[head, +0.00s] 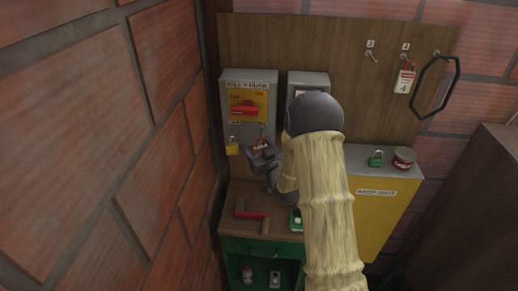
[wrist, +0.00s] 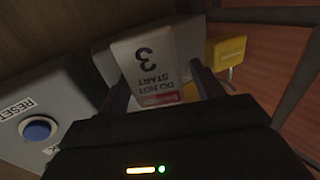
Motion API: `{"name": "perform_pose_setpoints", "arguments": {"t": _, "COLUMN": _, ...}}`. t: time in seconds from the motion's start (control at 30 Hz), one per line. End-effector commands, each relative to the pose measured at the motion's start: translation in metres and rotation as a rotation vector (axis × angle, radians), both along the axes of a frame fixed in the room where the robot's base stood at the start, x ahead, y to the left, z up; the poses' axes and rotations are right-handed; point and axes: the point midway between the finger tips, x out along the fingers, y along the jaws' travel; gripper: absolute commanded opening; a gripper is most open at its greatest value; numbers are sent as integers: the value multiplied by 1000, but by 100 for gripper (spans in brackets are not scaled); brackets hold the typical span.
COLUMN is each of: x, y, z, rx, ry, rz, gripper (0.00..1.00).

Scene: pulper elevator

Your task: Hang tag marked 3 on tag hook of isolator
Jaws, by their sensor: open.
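The isolator (head: 240,90) is a grey wall box with a yellow plate and a red handle. A yellow padlock (head: 232,147) hangs at its lower left and also shows in the wrist view (wrist: 228,52). My gripper (head: 262,155) is just below the isolator's lower right. In the wrist view my gripper (wrist: 162,88) is open, with a finger on each side of the white tag marked 3 (wrist: 150,58). The tag appears upside down there, against the grey box. The isolator's tag hook is hidden, so I cannot tell whether the tag hangs on it.
The board has an empty hook marked 3 (head: 371,55) and a tag marked 4 (head: 404,82). A green padlock (head: 376,158) and a round tin (head: 404,158) stand on the yellow cabinet (head: 375,200). A red-handled tool (head: 250,214) lies on the bench. A brick wall is close at left.

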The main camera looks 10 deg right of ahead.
Motion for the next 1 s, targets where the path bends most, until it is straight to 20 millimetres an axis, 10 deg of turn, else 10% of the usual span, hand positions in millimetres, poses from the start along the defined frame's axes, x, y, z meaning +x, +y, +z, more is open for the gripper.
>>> {"name": "perform_pose_setpoints", "arguments": {"t": 1.0, "x": -119, "y": -26, "z": -3, "rx": 1, "ry": -5, "rz": 3, "gripper": 67}}
